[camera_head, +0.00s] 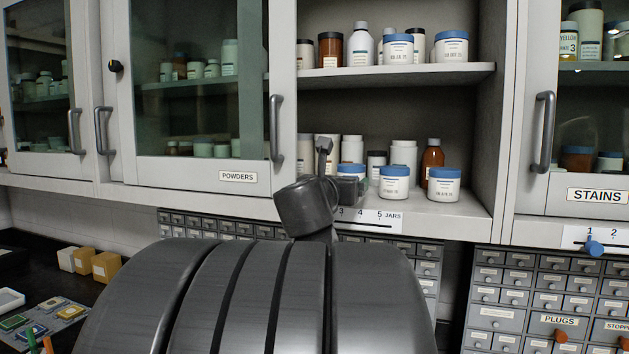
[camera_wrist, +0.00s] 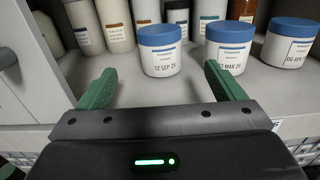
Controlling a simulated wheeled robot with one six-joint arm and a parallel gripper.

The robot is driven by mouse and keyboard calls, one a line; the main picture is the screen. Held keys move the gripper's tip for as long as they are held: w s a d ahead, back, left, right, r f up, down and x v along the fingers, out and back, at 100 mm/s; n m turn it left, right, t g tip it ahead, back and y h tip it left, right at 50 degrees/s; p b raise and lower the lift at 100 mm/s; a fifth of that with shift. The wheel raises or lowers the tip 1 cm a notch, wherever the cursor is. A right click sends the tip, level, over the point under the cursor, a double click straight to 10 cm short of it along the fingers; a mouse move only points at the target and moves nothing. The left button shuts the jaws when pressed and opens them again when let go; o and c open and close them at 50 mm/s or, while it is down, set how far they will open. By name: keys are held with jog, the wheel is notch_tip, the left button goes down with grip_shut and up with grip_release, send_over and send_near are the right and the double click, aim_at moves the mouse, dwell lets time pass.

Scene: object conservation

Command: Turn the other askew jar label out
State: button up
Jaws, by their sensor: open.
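Three white jars with blue lids stand in a row at the front of the lower open shelf. In the wrist view the left jar (camera_wrist: 160,50) shows its label facing me, with a date starting "12 SEP". In the head view the left jar (camera_head: 351,169) is partly hidden by my arm; the middle jar (camera_head: 394,182) and right jar (camera_head: 444,184) show labels. My gripper (camera_wrist: 163,78) is open and empty, its green fingers apart in front of the left jar.
Brown and white bottles (camera_head: 432,158) stand behind the jars. The upper shelf (camera_head: 400,72) holds more bottles and two blue-lidded jars. The glass POWDERS door (camera_head: 200,90) is left of the open bay and the STAINS door (camera_head: 580,110) right. Small drawers lie below.

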aim_at(352, 173)
jog(key=p+x, duration=0.1)
jog(key=x, duration=1.2)
jog(key=shift+w+d, duration=0.1)
jog(key=shift+w, duration=0.25)
jog(key=c, duration=0.9)
jog(key=o, duration=0.9)
jog(key=shift+s, duration=0.1)
jog(key=b+v, duration=0.1)
jog(key=v, duration=1.2)
jog(key=shift+s, duration=0.35)
jog(key=shift+w, duration=0.1)
